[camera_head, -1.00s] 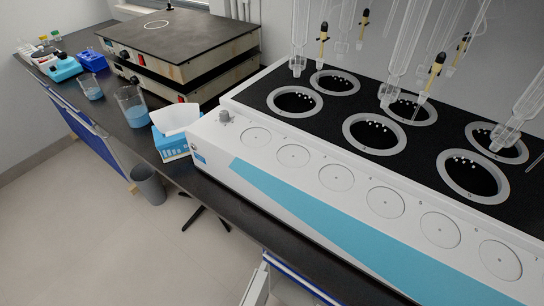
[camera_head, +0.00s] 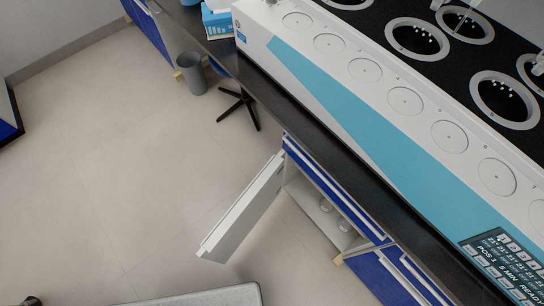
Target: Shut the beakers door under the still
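The still (camera_head: 385,125) is a long white unit with a blue stripe, on the dark bench at the upper right. Below the bench, a cabinet door (camera_head: 243,208) stands swung wide open, sticking out over the floor toward the lower left. Behind its hinge side is the open cabinet (camera_head: 302,190), with a pale interior. Small round glass items, seemingly beakers (camera_head: 326,205), sit inside. The bench edge above hides part of the interior. My gripper is not in view.
A blue drawer front (camera_head: 330,185) lies above the opening, and blue fronts (camera_head: 375,280) stand to its right. A grey bin (camera_head: 190,75) and a black star-shaped chair base (camera_head: 240,105) stand beyond the door. The pale floor (camera_head: 110,170) left of the door is clear.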

